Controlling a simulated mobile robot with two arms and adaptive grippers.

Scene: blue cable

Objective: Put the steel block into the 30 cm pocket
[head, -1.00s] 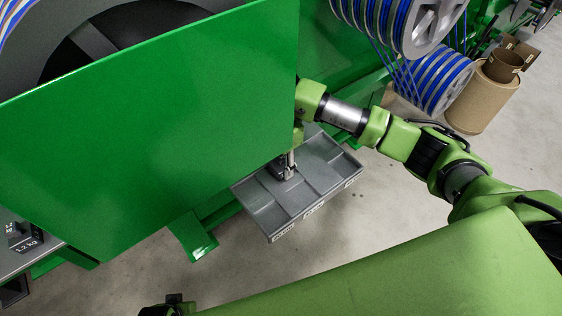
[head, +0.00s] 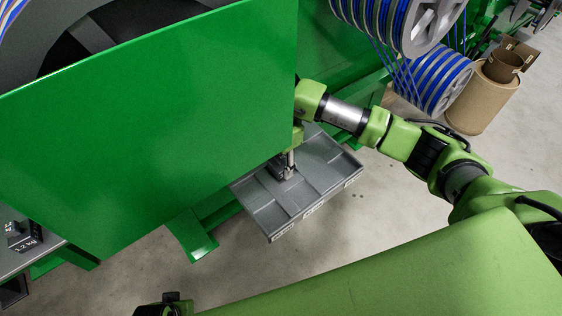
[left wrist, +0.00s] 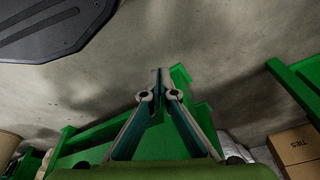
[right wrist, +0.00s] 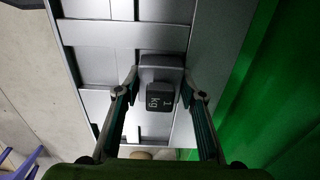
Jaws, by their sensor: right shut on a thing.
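The steel block (right wrist: 158,97), dark with a "1 kg" label, sits between the fingers of my right gripper (right wrist: 162,74) in the right wrist view. The gripper is shut on it. In the head view my right gripper (head: 290,163) reaches down at the grey divided tray (head: 272,215), near its back left part. The block is hard to make out there, and I cannot tell whether it touches the tray floor. Small white labels on the tray's front edge are too small to read. My left gripper (left wrist: 158,74) is shut and empty, away from the tray.
A large green panel (head: 150,130) stands close left of the tray and my right gripper. A dark "1.2 kg" piece (head: 22,240) lies at the far left. Blue cable reels (head: 440,80) and a cardboard drum (head: 482,100) are back right. The floor in front is clear.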

